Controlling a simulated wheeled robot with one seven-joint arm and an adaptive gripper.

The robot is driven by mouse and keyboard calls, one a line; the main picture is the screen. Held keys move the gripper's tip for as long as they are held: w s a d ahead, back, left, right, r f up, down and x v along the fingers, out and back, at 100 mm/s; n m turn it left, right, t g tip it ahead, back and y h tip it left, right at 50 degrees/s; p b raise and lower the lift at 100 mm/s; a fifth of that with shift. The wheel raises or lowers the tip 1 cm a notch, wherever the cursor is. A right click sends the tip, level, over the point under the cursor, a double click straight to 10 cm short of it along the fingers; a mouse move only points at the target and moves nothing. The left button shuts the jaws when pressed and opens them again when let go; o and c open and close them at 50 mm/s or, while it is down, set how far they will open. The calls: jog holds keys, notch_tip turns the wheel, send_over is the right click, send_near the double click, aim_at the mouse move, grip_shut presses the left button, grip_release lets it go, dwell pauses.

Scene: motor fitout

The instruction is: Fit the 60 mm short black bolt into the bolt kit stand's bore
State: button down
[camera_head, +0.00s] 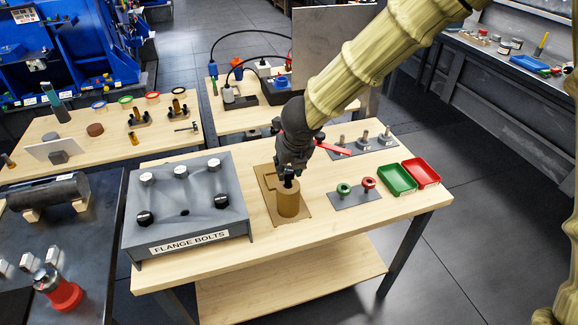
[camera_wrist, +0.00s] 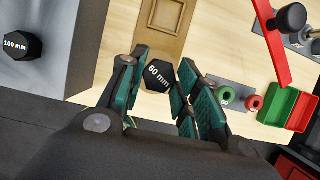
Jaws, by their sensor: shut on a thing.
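My gripper (camera_head: 288,174) is shut on the black bolt, whose hex head (camera_wrist: 159,75) reads "60 mm" between the green finger pads in the wrist view. In the head view the bolt is right above or at the top of a tan cylinder (camera_head: 288,205) on a brown board (camera_head: 270,207); I cannot tell whether its shank is inside the cylinder. The grey bolt kit stand (camera_head: 160,200), labelled "FLANGE BOLTS", stands left of my gripper. It holds several silver and black bolts, and an empty bore (camera_head: 184,212) shows between the two front black heads.
A grey plate with a green and a red flanged piece (camera_head: 356,190) lies to the right, beside green (camera_head: 396,180) and red (camera_head: 422,173) trays. A plate with grey posts (camera_head: 362,143) stands behind. A black "100 mm" bolt head (camera_wrist: 21,46) sits at the wrist view's left.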

jog(key=shift+f+b, duration=1.5)
jog(key=shift+f, duration=0.35)
dwell(0.6)
dwell(0.4)
jog(key=c, duration=1)
grip_release()
jog(key=shift+o, duration=0.2)
jog(key=v, duration=1.2)
